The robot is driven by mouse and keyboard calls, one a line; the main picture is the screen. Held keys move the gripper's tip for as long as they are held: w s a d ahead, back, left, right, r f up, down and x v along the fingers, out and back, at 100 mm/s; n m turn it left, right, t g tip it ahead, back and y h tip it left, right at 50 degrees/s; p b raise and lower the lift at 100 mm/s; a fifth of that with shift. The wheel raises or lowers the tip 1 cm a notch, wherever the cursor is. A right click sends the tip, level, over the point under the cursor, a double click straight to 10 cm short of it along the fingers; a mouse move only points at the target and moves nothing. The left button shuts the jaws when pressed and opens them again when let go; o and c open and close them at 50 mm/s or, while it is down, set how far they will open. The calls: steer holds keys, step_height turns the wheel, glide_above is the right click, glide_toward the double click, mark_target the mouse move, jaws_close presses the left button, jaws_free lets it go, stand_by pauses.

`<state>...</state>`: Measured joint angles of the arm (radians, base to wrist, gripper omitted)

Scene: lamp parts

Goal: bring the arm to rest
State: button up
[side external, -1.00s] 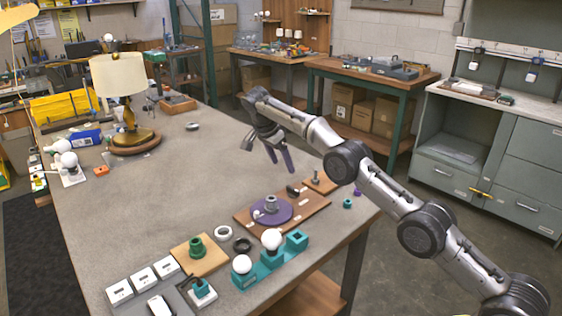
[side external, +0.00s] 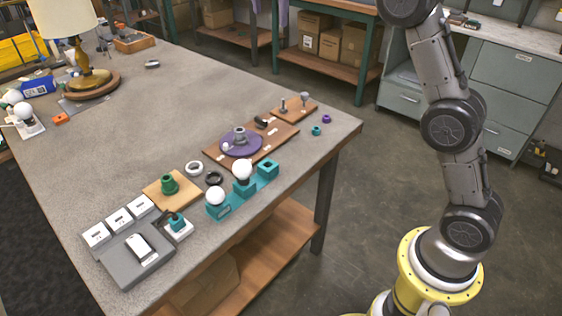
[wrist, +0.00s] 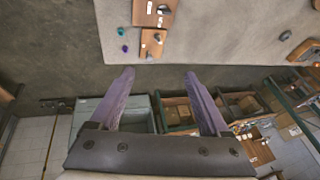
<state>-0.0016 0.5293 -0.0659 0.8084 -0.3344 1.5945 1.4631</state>
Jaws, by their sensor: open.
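My gripper (wrist: 158,76) shows in the wrist view with its two purple fingers spread wide and nothing between them. Its fingers appear over the floor beyond the table edge, clear of the parts. In the side view my arm rises steeply out of the top of the picture, and most of my gripper is hidden there. The table (side external: 165,105) lies left of my arm. On it stand a lamp (side external: 68,20) with a cream shade, a purple disc (side external: 229,146) on a wooden board, and a teal holder (side external: 221,211) with white bulbs.
A green socket (side external: 169,183) sits on a wooden block, with white and black rings beside it. A grey tray (side external: 121,272) holds a white phone-like item. Small teal and purple pieces lie near the right corner. Grey cabinets (side external: 511,87) stand behind my arm. The floor between is clear.

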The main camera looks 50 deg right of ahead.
steer(key=s+a+r+n+t+y, duration=0.1)
steer(key=s+a+r+n, duration=0.15)
steer(key=s, duration=0.85)
steer(key=s+a+r+n+t+y, duration=0.1)
steer(key=s+n, duration=0.3)
steer(key=s, duration=0.7)
steer(key=s+a+f+n+y, duration=0.1)
steer(key=s+a+f+n, duration=0.1)
steer(key=s+f+n, duration=0.3)
steer(key=s+a+f+n+y, duration=0.1)
steer(key=s+f+n, duration=0.5)
steer(key=s+f, duration=0.3)
step_height(320, 180, down, 5)
steer(key=shift+s+a+r+t, duration=0.1)
steer(key=shift+s+a+t, duration=0.05)
steer(key=shift+a+t, duration=0.2)
